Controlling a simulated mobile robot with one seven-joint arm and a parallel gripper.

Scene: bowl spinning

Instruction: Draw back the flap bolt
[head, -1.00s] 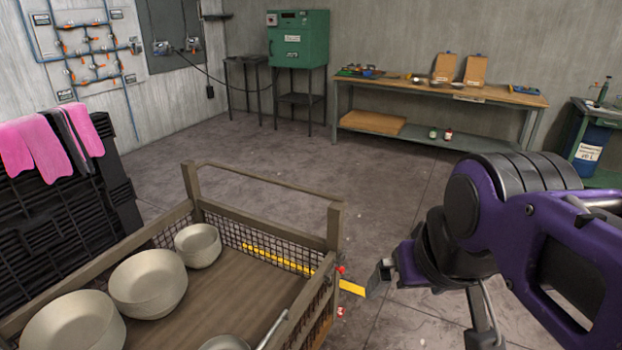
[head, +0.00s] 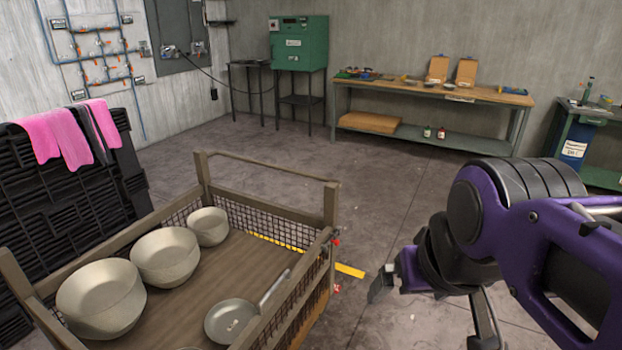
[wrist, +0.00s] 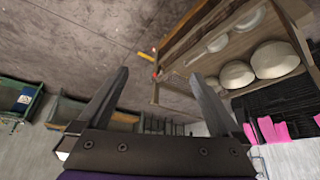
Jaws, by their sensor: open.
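A wooden crate with mesh sides (head: 130,234) stands at lower left in the head view and at upper right in the wrist view (wrist: 198,28). Small red parts, possibly the bolt's, show at its right corner, one upper (head: 336,242) and one lower (head: 337,288). The bolt's shape and position are too small to tell. A red spot also shows at the crate's near post in the wrist view (wrist: 155,73). My gripper (head: 432,306) is open and empty, to the right of the crate and apart from it. Its spread fingers also show in the wrist view (wrist: 160,76).
Several pale bowls (head: 164,257) and a pan (head: 232,320) lie in the crate. A workbench (head: 430,93) and a green cabinet (head: 299,43) line the back. The middle floor is clear.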

